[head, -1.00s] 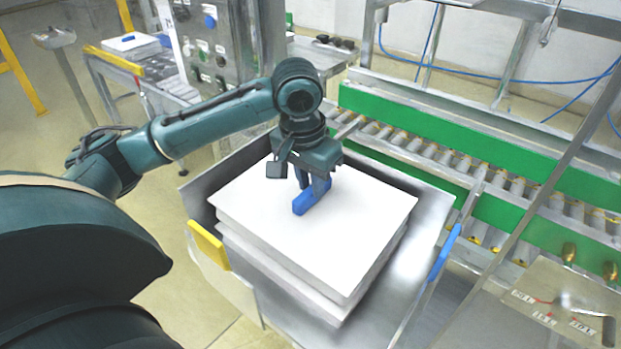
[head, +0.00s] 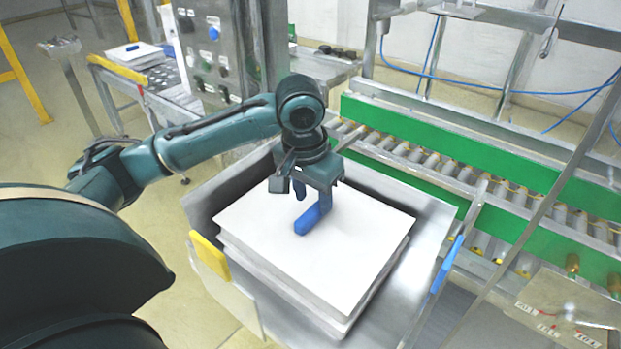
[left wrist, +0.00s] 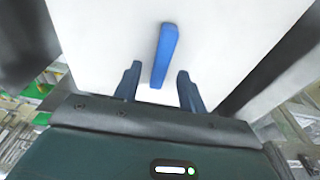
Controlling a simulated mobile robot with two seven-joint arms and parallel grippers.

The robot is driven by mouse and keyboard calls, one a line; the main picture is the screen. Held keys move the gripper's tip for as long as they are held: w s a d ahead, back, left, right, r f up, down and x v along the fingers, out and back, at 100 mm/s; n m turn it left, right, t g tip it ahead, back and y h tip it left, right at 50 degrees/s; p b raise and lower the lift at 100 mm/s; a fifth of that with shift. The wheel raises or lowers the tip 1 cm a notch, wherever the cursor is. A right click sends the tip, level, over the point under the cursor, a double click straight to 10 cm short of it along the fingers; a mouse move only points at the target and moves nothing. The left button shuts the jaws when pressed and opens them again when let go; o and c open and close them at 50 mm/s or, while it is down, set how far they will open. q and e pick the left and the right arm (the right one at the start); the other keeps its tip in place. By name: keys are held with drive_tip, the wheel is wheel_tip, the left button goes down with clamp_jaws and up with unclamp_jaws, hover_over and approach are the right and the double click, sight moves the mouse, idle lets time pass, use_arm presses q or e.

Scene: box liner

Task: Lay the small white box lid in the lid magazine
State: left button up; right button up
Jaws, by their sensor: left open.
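The white lid (head: 345,260) lies flat on top of a stack of white lids (head: 290,290) in the metal lid magazine (head: 432,228). A blue bar-shaped grip (head: 308,219) stands on its upper face. My left gripper (head: 312,192) is open just above this lid, its fingers apart on either side of the grip's near end. In the left wrist view the blue grip (left wrist: 164,52) runs away from between my two open fingers (left wrist: 159,69), touching neither, over the white lid surface (left wrist: 215,40). My right gripper is not in view.
The magazine has a yellow guide (head: 209,257) at its left and a blue one (head: 446,264) at its right. A green-sided roller conveyor (head: 450,160) runs behind it. A control box (head: 212,50) stands behind my arm. A rack at upper left holds another white lid (head: 128,52).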

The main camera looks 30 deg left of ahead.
use_arm(q)
wheel_tip(320, 180, up, 13)
drive_tip(key=s, duration=0.1)
drive_tip(key=shift+s+f, duration=0.15)
drive_tip(key=shift+s, duration=0.25)
idle(0.4)
